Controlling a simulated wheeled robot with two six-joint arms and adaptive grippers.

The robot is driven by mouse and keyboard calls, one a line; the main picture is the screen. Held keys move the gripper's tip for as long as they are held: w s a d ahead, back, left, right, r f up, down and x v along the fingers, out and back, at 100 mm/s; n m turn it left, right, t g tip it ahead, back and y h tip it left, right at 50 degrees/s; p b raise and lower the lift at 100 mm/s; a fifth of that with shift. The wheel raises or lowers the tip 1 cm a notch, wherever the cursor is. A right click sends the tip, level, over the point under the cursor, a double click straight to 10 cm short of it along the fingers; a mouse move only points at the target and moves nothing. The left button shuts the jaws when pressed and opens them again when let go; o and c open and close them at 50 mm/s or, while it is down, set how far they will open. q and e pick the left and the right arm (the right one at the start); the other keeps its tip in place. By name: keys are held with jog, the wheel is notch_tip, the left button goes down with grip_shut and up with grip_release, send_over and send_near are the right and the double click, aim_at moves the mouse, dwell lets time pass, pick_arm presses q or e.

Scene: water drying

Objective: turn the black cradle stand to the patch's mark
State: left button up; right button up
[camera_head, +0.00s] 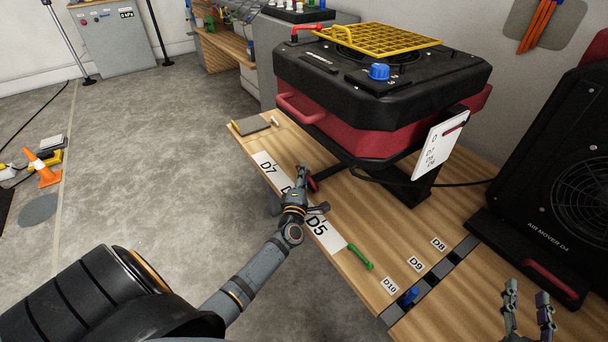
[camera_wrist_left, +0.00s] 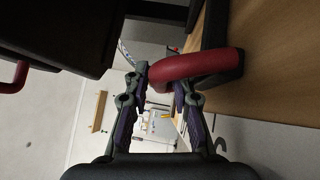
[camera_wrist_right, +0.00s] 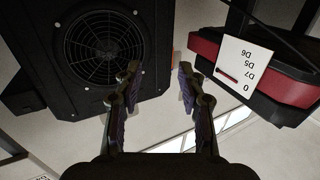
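The black cradle stand (camera_head: 408,190) stands on the wooden bench under a black and red air mover (camera_head: 380,80). A red handle (camera_head: 312,180) sticks out low at its left, over the labelled edge strip. My left gripper (camera_head: 298,196) is at this handle. In the left wrist view the red handle (camera_wrist_left: 205,66) crosses by the fingertips (camera_wrist_left: 163,80), which are spread; firm contact cannot be told. The white label strip (camera_head: 268,170) reads D7 and D5, with the label between mostly hidden by my gripper. My right gripper (camera_head: 528,318) is open and empty; its fingers show in the right wrist view (camera_wrist_right: 158,80).
A white card (camera_head: 440,145) with D labels and a red mark hangs on the stand's right. A second air mover (camera_head: 560,190) stands at the right. A green tool (camera_head: 361,257), a blue peg (camera_head: 411,295) and labels D8, D9 and D10 lie nearer the front.

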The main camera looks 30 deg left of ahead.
pick_arm(q)
grip_shut()
